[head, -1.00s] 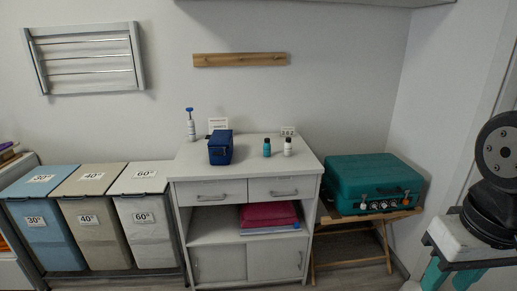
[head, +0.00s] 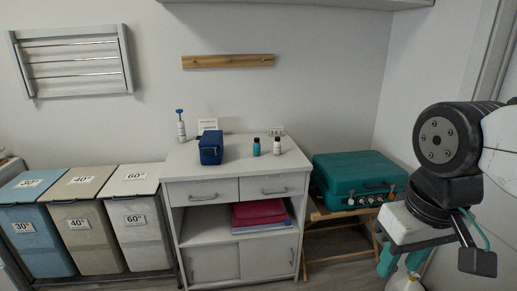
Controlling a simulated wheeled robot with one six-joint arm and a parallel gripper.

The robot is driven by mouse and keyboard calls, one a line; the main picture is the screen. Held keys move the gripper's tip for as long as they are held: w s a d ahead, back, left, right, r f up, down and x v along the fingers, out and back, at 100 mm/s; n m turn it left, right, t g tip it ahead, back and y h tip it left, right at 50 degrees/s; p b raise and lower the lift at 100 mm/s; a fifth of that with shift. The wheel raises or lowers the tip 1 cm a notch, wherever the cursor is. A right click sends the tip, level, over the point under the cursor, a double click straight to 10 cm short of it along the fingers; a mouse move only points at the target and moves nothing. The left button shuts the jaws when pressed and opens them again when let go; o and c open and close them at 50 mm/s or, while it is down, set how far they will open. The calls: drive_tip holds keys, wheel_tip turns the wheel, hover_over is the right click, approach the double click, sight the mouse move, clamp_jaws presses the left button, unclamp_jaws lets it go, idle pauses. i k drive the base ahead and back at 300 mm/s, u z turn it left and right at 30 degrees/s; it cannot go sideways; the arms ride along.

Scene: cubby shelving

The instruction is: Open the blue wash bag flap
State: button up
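The blue wash bag (head: 210,148) stands upright on top of the white cabinet (head: 182,158), left of its middle. It is dark blue and boxy, and its top looks closed. The flap's edge and any fastening are too small to make out. My arm shows at the right edge, well apart from the bag.
A pump bottle (head: 181,128) and a small white card (head: 207,125) stand behind the bag. A teal bottle (head: 256,147) and a white bottle (head: 277,146) stand to its right. A teal case (head: 355,172) rests on a wooden stand. Laundry bins (head: 85,235) are at left.

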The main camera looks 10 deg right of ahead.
sight(208, 138)
drive_tip(key=u, duration=0.5)
drive_tip(key=i, duration=0.45)
drive_tip(key=u, duration=1)
drive_tip(key=i, duration=1.25)
drive_tip(key=z, duration=1.25)
drive_tip(key=i, duration=0.7)
drive_tip(key=z, duration=0.25)
